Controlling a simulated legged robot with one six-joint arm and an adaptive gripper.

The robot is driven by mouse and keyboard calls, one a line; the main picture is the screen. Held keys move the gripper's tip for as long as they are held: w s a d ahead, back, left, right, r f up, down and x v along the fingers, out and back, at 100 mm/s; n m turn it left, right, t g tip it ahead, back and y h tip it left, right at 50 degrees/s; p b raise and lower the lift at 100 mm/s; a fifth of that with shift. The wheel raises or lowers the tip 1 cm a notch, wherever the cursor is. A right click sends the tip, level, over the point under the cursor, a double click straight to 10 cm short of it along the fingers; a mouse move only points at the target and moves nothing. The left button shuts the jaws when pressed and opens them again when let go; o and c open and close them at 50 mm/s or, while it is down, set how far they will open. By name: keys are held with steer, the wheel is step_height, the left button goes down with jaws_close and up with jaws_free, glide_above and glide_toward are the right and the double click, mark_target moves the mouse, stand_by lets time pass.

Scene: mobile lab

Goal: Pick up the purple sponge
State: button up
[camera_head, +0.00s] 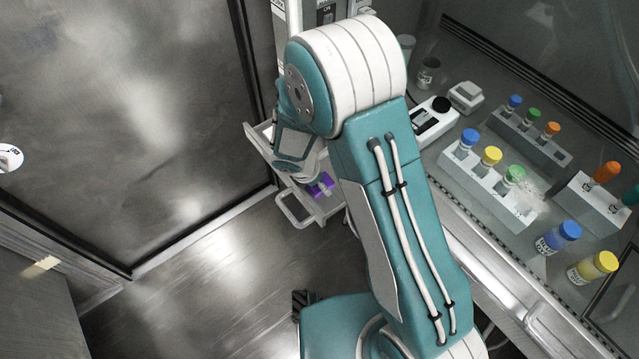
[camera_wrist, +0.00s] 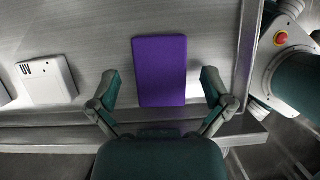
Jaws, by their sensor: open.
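The purple sponge (camera_wrist: 160,70) is a flat rectangle lying on a grey metal surface (camera_wrist: 60,40) in the wrist view. My gripper (camera_wrist: 158,85) is open, with one finger on each side of the sponge's near half in the picture. I see a gap between each finger and the sponge; I cannot tell the height of the fingers above the surface. In the head view a small part of the purple sponge (camera_head: 321,184) shows on a cart shelf, mostly hidden behind my arm.
A white box marked UV (camera_wrist: 47,81) lies left of the sponge. The cart (camera_head: 297,207) has a raised rim and handle. A bench at right holds racks of capped bottles (camera_head: 490,180) and a white device (camera_head: 433,122). The floor at left (camera_head: 200,290) is clear.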

steer(key=shift+w+d+f, duration=0.1)
steer(key=shift+d+f, duration=0.05)
steer(key=shift+f, duration=0.25)
steer(key=c, duration=1)
steer(key=shift+r, duration=0.1)
steer(key=shift+r, duration=0.6)
steer(key=s+a+r, duration=0.8)
steer(key=s+r, duration=0.3)
steer(key=shift+a+r, duration=0.35)
steer(key=shift+s, duration=0.1)
